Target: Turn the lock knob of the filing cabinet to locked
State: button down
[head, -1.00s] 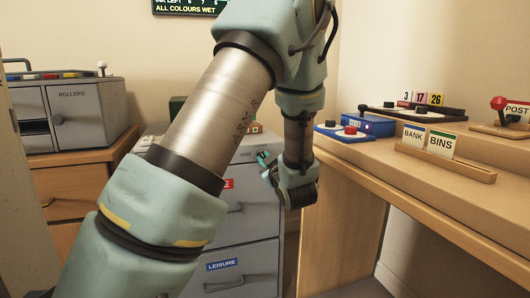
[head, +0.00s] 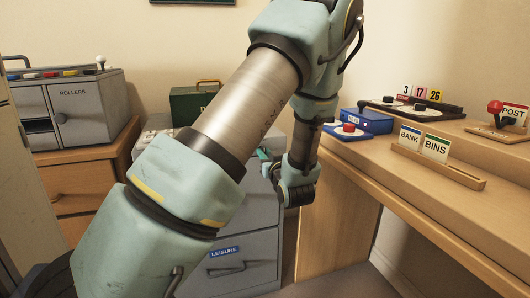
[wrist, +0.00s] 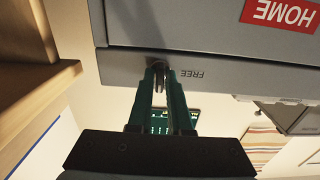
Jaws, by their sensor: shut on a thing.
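The grey filing cabinet (head: 262,222) stands beyond my arm, with a drawer labelled LEISURE; my arm covers much of its front. In the wrist view, which is upside down, the cabinet's top strip (wrist: 240,72) carries the word FREE. The small dark lock knob (wrist: 158,67) sits beside that word, between my fingertips. My gripper (wrist: 161,78) is shut on the knob; its two teal fingers point at the strip. It also shows in the head view at the cabinet's upper right (head: 264,157). The knob's pointing direction is hard to tell.
The desk (head: 400,185) stands close on the right, with a blue box (head: 366,121) and a card rack (head: 438,165). A grey roller cabinet (head: 80,112) stands left. A green box (head: 195,103) is behind my arm. A red HOME label (wrist: 280,12) marks a drawer.

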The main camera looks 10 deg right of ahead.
jog(key=shift+f, duration=0.1)
jog(key=c, duration=0.9)
grip_release()
jog(key=shift+s, duration=0.1)
jog(key=s, duration=0.3)
jog(key=s+d, duration=0.1)
jog(key=s, duration=0.6)
jog(key=shift+s+d+p, duration=0.15)
jog(key=shift+s+p, duration=0.1)
jog(key=shift+p, duration=0.05)
